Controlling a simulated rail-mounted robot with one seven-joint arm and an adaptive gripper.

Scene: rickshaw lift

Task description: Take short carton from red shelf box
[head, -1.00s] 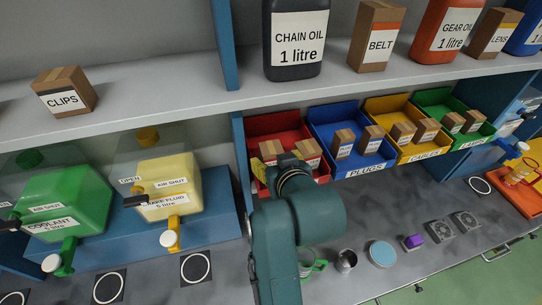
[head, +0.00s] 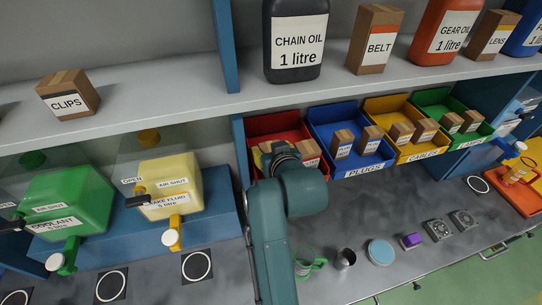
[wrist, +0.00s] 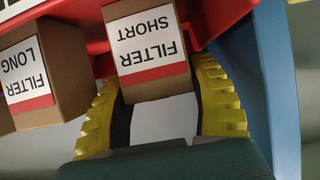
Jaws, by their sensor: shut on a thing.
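The short carton (wrist: 150,50) is a brown box with a white and red label reading FILTER SHORT, upside down in the wrist view. The yellow ribbed fingers of my gripper (wrist: 158,80) are on either side of it, closed on it. The red shelf box (head: 272,124) is on the left of the row of bins in the head view; its red wall also shows behind the cartons in the wrist view (wrist: 208,18). In the head view my gripper (head: 266,155) is at the front of this box, and my wrist hides most of the short carton.
The long filter carton (wrist: 28,80) stands close beside the short one. A blue upright (wrist: 276,80) is near the other side. The blue bin (head: 340,125) adjoins the red box. A green mug (head: 305,262) and metal cup (head: 345,259) stand on the bench below.

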